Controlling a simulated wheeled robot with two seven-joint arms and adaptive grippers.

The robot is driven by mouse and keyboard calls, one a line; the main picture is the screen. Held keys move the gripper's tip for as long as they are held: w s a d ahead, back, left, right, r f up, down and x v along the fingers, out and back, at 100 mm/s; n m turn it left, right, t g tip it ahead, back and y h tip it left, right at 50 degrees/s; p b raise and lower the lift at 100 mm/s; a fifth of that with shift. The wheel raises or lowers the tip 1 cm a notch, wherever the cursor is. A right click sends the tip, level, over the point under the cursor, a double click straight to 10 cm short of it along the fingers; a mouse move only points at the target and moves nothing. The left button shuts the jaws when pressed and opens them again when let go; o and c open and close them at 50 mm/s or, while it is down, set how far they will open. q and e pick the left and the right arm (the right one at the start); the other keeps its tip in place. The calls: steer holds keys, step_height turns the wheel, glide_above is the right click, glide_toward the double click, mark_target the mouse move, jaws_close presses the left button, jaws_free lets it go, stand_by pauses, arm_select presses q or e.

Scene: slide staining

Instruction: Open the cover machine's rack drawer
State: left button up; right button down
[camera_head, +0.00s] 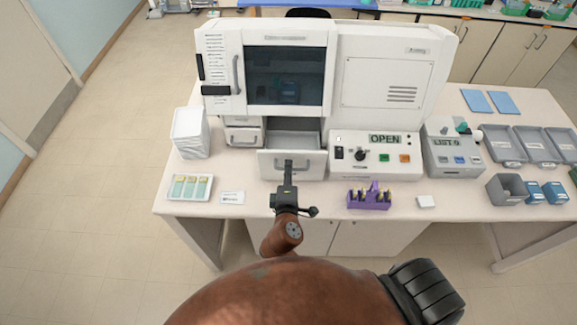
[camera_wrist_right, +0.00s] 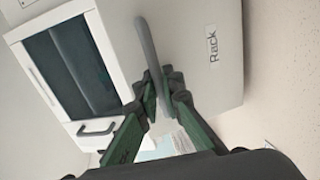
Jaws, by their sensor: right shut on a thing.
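The cover machine (camera_head: 393,72) is a large white box with a dark window at the back of the table. Its rack drawer (camera_head: 309,167) stands pulled out toward me, and its open interior shows behind the front panel. In the right wrist view, the drawer front (camera_wrist_right: 222,80) carries the label "Rack" and a grey bar handle (camera_wrist_right: 151,48). My right gripper (camera_head: 288,168) is at the drawer front; its green fingers (camera_wrist_right: 160,98) are shut on the handle. My left gripper is not in view.
A smaller closed drawer (camera_head: 244,135) is left of the rack drawer. A control box (camera_head: 376,165) reading "OPEN" stands to the right. A purple rack (camera_head: 369,197), a slide tray (camera_head: 189,187) and a small label card (camera_head: 232,197) lie near the front edge.

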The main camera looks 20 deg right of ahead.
steer(key=c, duration=2.3)
jaws_free()
steer(key=shift+c, duration=0.2)
steer(key=v, duration=0.7)
steer(key=shift+s+a, duration=0.15)
steer(key=shift+s, duration=0.05)
